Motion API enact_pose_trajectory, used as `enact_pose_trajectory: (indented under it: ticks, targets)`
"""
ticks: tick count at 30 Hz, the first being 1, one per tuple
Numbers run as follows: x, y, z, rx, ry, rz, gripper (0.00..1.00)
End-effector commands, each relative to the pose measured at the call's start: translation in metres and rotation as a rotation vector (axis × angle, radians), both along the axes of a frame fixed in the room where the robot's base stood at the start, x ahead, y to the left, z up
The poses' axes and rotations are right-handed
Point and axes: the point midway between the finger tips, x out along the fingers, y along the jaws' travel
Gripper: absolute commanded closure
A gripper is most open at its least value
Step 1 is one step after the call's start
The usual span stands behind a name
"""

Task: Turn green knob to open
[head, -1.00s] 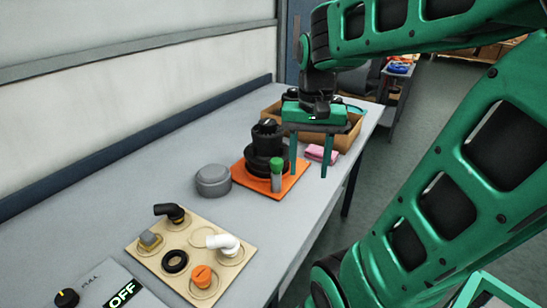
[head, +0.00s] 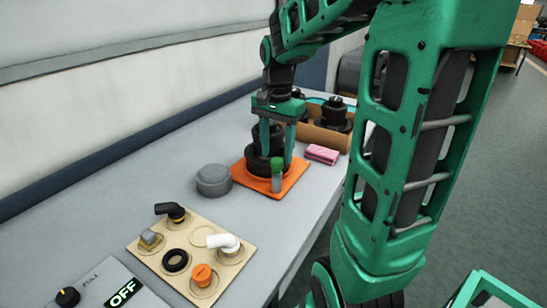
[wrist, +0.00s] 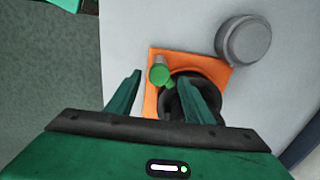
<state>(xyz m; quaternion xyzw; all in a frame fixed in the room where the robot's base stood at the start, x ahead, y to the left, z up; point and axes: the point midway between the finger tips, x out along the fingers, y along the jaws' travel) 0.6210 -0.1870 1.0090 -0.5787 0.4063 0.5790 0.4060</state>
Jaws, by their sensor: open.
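The green knob (head: 278,162) is a green cap on a short grey cylinder at the front corner of an orange plate (head: 296,180). A black stepped pump-like body (head: 257,166) stands on the same plate, behind the knob. My gripper (head: 278,156) is open and points down over the plate, its fingers near the black body. In the wrist view the green knob (wrist: 159,74) appears between the fingertips (wrist: 162,77), and the black body (wrist: 180,100) is partly hidden by the right finger. I cannot tell whether a finger touches anything.
A grey lidded round tub (head: 213,180) stands left of the plate. A beige board (head: 200,292) with several fittings lies nearer. A pink cloth (head: 321,154) and a cardboard box (head: 325,138) with black parts lie behind right. An OFF panel (head: 122,293) is at front left.

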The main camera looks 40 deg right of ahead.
Motion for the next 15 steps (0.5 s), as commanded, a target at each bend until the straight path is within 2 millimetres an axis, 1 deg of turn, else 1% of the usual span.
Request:
enact_pose_trajectory:
  ticks: [1, 6, 15]
  targets:
    - [-0.001, 0.000, -0.008, 0.002, 0.004, -0.001, 0.53]
    - [0.000, 0.000, -0.021, 0.001, 0.001, 0.000, 0.53]
    - [0.000, 0.000, -0.025, 0.000, 0.000, 0.001, 0.53]
